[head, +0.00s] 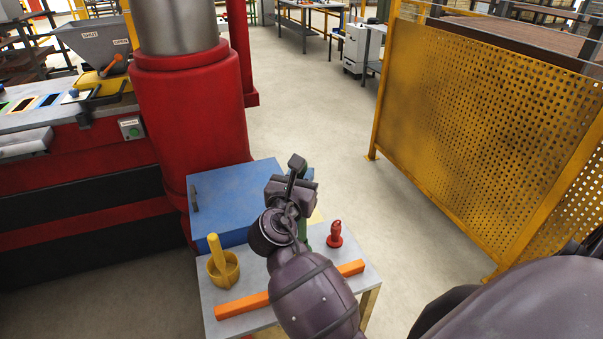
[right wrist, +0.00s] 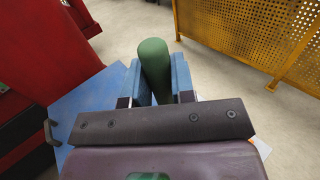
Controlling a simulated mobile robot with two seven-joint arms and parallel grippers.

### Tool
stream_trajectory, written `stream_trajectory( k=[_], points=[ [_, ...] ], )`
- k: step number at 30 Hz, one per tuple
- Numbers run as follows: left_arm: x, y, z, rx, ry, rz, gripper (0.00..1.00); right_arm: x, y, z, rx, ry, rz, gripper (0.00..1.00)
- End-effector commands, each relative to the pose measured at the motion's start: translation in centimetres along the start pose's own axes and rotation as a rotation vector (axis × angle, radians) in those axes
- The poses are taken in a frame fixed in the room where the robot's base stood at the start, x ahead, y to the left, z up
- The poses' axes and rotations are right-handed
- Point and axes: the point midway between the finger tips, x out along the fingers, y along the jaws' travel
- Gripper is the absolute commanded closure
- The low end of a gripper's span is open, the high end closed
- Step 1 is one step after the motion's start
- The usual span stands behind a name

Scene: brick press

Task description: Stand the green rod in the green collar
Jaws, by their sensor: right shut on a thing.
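My right gripper (head: 292,190) is above the small table, seen from behind in the head view, with its arm reaching up from below. In the right wrist view its blue fingers (right wrist: 154,85) are shut on the green rod (right wrist: 153,68), whose rounded end sticks out beyond them. A small green patch (head: 303,229) shows beside the wrist in the head view, and I cannot tell whether it is rod or collar. The green collar is not clearly visible; my arm covers part of the table. My left gripper is not in view.
On the table (head: 358,262) a yellow rod stands in a yellow collar (head: 222,268), an orange bar (head: 241,304) lies across the front, and a red piece (head: 335,236) stands right. A blue box (head: 236,197) is behind. A red press column (head: 196,120) and yellow mesh fence (head: 480,130) flank.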

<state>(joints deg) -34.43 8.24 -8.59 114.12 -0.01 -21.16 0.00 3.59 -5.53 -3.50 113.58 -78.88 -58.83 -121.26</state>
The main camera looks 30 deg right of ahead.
Motion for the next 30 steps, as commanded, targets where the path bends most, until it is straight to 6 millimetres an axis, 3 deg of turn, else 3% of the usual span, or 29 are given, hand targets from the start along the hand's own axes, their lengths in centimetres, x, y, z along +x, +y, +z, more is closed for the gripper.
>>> stream_trajectory(
  k=[1,9,10,15,30],
  points=[
    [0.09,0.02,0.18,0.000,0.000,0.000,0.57,-0.03,-0.15,-1.63,-0.011,0.030,-0.004,1.00],
    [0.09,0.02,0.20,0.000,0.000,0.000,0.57,-0.03,-0.14,-1.65,-0.011,0.031,-0.004,1.00],
    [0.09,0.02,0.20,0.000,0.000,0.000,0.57,-0.03,-0.15,-1.66,-0.011,0.031,-0.004,0.74],
    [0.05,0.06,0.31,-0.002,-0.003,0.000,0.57,-0.03,-0.09,-1.36,-0.009,0.025,-0.002,0.48],
    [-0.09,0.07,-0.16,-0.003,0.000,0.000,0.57,0.20,-0.04,-0.86,-0.008,0.017,0.002,0.48]
  ],
)
